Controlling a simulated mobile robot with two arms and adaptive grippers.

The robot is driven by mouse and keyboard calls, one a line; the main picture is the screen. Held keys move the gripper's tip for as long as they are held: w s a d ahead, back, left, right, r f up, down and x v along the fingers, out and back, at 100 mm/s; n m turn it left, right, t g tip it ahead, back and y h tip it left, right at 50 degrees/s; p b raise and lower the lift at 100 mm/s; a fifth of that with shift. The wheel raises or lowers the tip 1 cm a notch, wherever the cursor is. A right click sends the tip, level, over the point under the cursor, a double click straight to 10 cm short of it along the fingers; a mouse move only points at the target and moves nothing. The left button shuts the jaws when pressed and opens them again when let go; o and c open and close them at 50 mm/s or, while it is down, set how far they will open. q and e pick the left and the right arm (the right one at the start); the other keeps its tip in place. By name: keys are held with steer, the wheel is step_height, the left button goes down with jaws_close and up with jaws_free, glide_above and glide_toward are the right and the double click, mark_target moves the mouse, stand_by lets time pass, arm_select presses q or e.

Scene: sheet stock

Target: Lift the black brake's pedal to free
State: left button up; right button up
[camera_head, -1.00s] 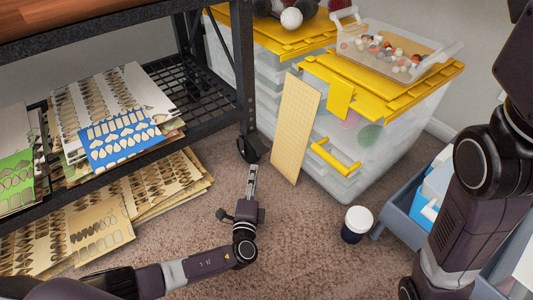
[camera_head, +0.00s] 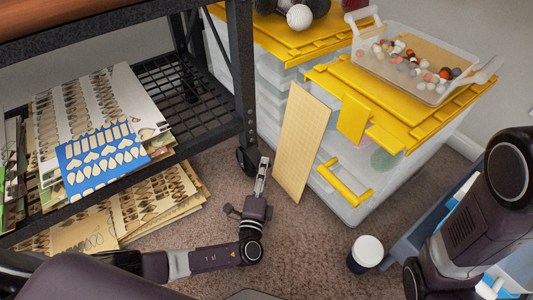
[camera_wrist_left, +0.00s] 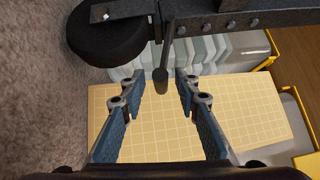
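The black caster wheel (camera_head: 244,162) stands on the carpet under the front leg of the metal shelf; it shows large at the top left of the left wrist view (camera_wrist_left: 105,38). A dark rod with a blunt round end, which looks like the brake's pedal (camera_wrist_left: 161,74), points down from the shelf leg in that view. My left gripper (camera_head: 263,172) is low beside the wheel, at its right. In the left wrist view its two blue fingers (camera_wrist_left: 160,88) are apart, with the rod's end between their tips; contact is not visible. My right gripper is out of view.
A tan gridded board (camera_head: 301,140) leans on clear bins with yellow lids (camera_head: 345,68), close right of my left gripper. A dark cup with a white lid (camera_head: 365,253) stands on the carpet. Patterned sheets (camera_head: 90,110) lie on the shelf (camera_head: 190,105).

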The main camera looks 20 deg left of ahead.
arm_select(q)
steer(key=shift+w, duration=0.35)
jaws_close()
steer(key=shift+s, duration=0.1)
